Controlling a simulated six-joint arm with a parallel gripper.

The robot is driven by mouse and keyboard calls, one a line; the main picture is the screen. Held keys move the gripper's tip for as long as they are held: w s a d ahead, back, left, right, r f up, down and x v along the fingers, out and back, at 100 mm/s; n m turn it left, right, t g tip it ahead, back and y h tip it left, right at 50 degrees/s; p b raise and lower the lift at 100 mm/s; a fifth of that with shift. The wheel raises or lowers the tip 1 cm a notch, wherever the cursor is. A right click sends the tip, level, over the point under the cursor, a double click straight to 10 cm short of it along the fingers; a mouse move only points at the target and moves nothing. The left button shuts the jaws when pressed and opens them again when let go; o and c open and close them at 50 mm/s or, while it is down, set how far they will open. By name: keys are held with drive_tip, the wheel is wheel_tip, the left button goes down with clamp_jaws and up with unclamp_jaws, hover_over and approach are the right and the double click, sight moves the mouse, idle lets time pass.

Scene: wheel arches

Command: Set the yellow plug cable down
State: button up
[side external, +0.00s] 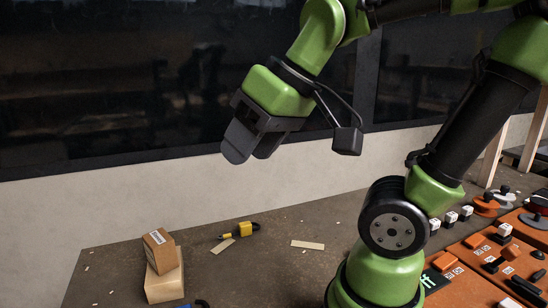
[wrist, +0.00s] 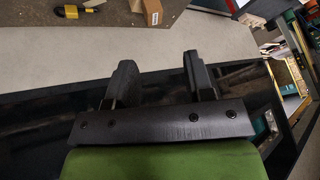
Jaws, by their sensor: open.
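The yellow plug cable (side external: 240,230) lies on the dark worktable, to the right of the stacked boxes in the side view. It has a yellow body with a dark end and a short dark lead. It also shows in the wrist view (wrist: 72,12) at the upper left, well away from the fingers. My gripper (side external: 250,150) is raised high above the table in front of the dark window. In the wrist view my gripper (wrist: 160,75) has its two dark fingers apart, with nothing between them.
A brown box (side external: 158,250) sits on a tan block (side external: 164,282) at the table's left. Thin wood strips (side external: 307,245) lie near the cable. A blue item (side external: 195,304) is cut off at the bottom edge. Orange panels (side external: 470,255) with small parts fill the right side.

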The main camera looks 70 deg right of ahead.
drive_tip(key=shift+m+t+y, duration=0.4)
drive_tip(key=shift+m+t, duration=0.1)
drive_tip(key=shift+m, duration=0.4)
drive_tip(key=s, duration=0.1)
drive_tip(key=s+a, duration=0.1)
drive_tip(key=s+f, duration=0.1)
drive_tip(key=shift+s+a, duration=0.35)
drive_tip(key=shift+s, duration=0.05)
